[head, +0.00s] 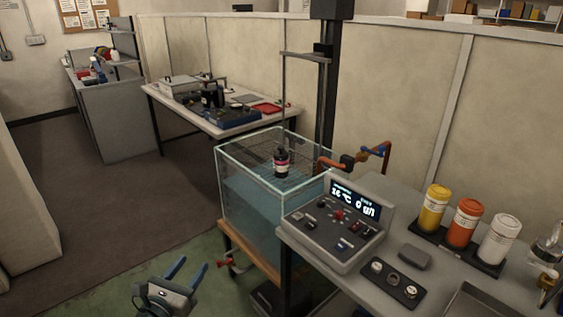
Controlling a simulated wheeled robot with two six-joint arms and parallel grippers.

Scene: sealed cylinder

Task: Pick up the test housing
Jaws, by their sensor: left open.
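A small dark cylinder with a pale and red label (281,162), which looks like the test housing, stands upright on a wire rack (262,152) at the top of a glass water tank (242,204). My left gripper (194,262) is at the bottom of the head view, low and in front of the tank to its left. Its two blue fingers are apart with nothing between them. It is well away from the cylinder. My right gripper does not show.
A grey control box (337,226) with a lit display stands right of the tank. Yellow, orange and white jars (462,222) stand on the right-hand table. A vertical black column (328,90) rises behind the tank. A bench (160,94) with equipment stands behind left. Open floor lies left.

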